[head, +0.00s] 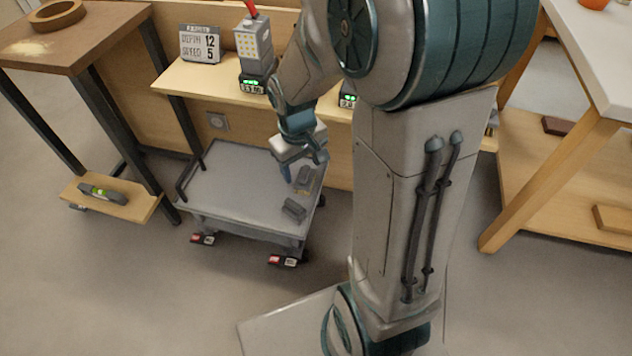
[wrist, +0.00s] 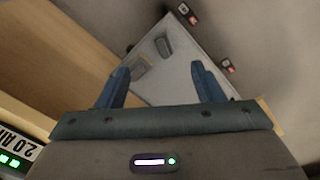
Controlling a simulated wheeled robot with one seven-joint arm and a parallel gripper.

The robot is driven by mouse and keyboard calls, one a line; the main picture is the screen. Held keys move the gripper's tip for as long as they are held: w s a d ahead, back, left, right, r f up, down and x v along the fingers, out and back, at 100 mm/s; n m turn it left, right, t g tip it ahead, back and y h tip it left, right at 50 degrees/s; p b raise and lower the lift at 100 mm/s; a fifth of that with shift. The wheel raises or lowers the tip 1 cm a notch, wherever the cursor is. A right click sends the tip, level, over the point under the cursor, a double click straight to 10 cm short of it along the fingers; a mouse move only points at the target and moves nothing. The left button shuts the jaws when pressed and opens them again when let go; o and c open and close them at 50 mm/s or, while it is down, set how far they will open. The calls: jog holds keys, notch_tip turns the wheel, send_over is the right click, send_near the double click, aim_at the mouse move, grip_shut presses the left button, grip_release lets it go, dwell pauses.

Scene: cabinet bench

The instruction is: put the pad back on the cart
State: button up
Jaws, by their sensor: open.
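The grey cart (head: 225,185) stands on the floor below the bench; its top also shows in the wrist view (wrist: 190,50). Two dark grey blocks, either of which may be the pad, lie at the cart's right end. One block (head: 293,209) is near the front corner, and the other (head: 304,175) is farther back, close to my gripper. Both show in the wrist view, one nearer (wrist: 140,68) and one farther (wrist: 163,46). My gripper (head: 304,169) points down over that end, open and empty; the wrist view shows its blue fingers (wrist: 160,70) apart.
The bench shelf (head: 180,78) above the cart holds a sign (head: 200,43) and a grey device (head: 254,45). A brown side table (head: 75,40) stands left, with a low shelf (head: 115,200) holding a level. A white-topped table (head: 600,60) stands right. Floor before the cart is clear.

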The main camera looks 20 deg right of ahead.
jog(key=s+a+r+m, duration=0.1)
jog(key=s+r+m, duration=0.1)
jog(key=s+r, duration=0.5)
jog(key=s, duration=0.4)
jog(key=shift+s+r+m+t+y, duration=0.3)
jog(key=shift+s+r, duration=0.05)
jog(key=shift+r, duration=0.05)
jog(key=shift+r, duration=0.1)
notch_tip(320, 180, up, 34)
jog(key=t+p, duration=0.1)
jog(key=p, duration=3)
jog(key=shift+d+t, duration=0.2)
jog(key=shift+t, duration=0.1)
